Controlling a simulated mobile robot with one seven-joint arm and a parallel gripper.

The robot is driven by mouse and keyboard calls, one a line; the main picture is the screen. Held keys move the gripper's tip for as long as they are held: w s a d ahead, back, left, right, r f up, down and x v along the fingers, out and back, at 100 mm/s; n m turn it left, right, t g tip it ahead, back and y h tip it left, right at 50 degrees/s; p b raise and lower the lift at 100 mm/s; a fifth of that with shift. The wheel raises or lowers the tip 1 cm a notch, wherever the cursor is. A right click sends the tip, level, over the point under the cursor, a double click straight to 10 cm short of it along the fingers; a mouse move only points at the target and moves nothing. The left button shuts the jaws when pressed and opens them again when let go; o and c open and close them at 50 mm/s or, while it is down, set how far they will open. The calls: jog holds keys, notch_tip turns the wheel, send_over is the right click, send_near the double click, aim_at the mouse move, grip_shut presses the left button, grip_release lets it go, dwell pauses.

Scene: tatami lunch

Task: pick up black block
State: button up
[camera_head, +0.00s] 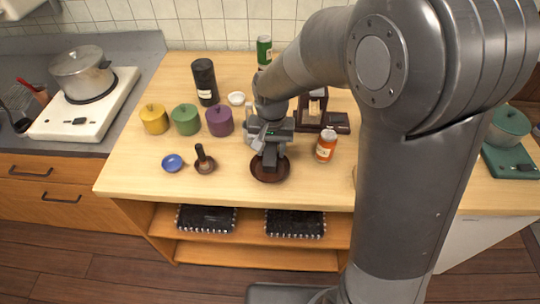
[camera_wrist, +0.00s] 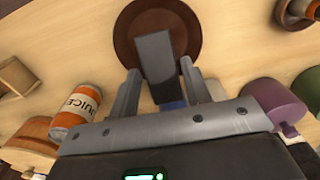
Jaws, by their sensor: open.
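The black block (camera_wrist: 154,52) shows in the wrist view as a dark grey upright shape over the round brown dish (camera_wrist: 190,28). It lies between the two fingers of my gripper (camera_wrist: 160,68), with a gap at each side. The gripper is open. In the head view my gripper (camera_head: 270,163) points down over the brown dish (camera_head: 270,179) near the counter's front edge. There the gripper hides much of the dish, and I cannot make out the block clearly.
An orange juice jar (camera_head: 326,146) stands right of the dish. A mortar with pestle (camera_head: 205,164) and a blue bowl (camera_head: 173,162) are to the left. Yellow, green and purple pots (camera_head: 219,122) stand behind them. A dark wooden stand (camera_head: 312,112) is behind my gripper.

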aim_at(270, 158)
notch_tip(270, 158, down, 4)
jog(key=shift+a+f, duration=0.15)
jog(key=shift+f, duration=0.05)
jog(key=shift+c, duration=0.2)
jog(key=c, duration=0.8)
jog(key=shift+r, duration=0.1)
